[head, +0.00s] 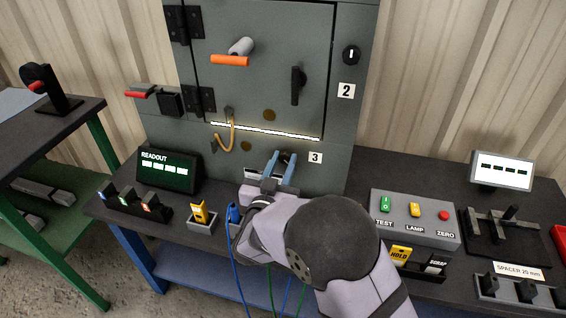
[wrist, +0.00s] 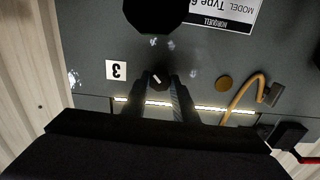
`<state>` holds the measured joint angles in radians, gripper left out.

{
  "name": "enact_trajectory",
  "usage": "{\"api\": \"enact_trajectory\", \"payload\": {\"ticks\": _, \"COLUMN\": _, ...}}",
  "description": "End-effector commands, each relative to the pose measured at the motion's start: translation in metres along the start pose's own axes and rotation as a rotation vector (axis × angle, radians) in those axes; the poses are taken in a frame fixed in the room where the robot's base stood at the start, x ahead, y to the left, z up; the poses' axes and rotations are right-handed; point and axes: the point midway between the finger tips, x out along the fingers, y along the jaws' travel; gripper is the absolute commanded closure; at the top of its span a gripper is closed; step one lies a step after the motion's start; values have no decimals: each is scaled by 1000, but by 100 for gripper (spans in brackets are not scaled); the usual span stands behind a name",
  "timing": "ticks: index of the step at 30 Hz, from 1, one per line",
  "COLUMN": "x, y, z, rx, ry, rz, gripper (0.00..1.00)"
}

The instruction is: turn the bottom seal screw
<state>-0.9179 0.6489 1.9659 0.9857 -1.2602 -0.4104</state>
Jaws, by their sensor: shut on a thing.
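The bottom seal screw (wrist: 157,78) is a small dark knob with a pale mark on its face, beside the label 3 (wrist: 116,70) on the grey enclosure panel. In the wrist view my gripper (wrist: 157,82) has one finger on each side of the knob and is shut on it. In the head view my gripper (head: 283,157) reaches the lower panel just left of the label 3 (head: 315,158); its blue fingers largely hide the screw. The pale mark looks slanted in the wrist view.
A lit strip (head: 265,131) runs along the door's lower edge. A readout (head: 168,171) and a button box (head: 415,218) stand on the bench. The enclosure door (head: 265,70) is shut above.

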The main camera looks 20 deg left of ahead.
Motion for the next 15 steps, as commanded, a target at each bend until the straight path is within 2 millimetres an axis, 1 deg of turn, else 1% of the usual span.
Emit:
{"api": "enact_trajectory", "payload": {"ticks": 8, "x": 0, "y": 0, "z": 2, "rx": 125, "ry": 0, "rz": 1, "gripper": 97}}
{"api": "enact_trajectory", "payload": {"ticks": 15, "x": 0, "y": 0, "z": 3, "rx": 318, "ry": 2, "rz": 0, "gripper": 97}}
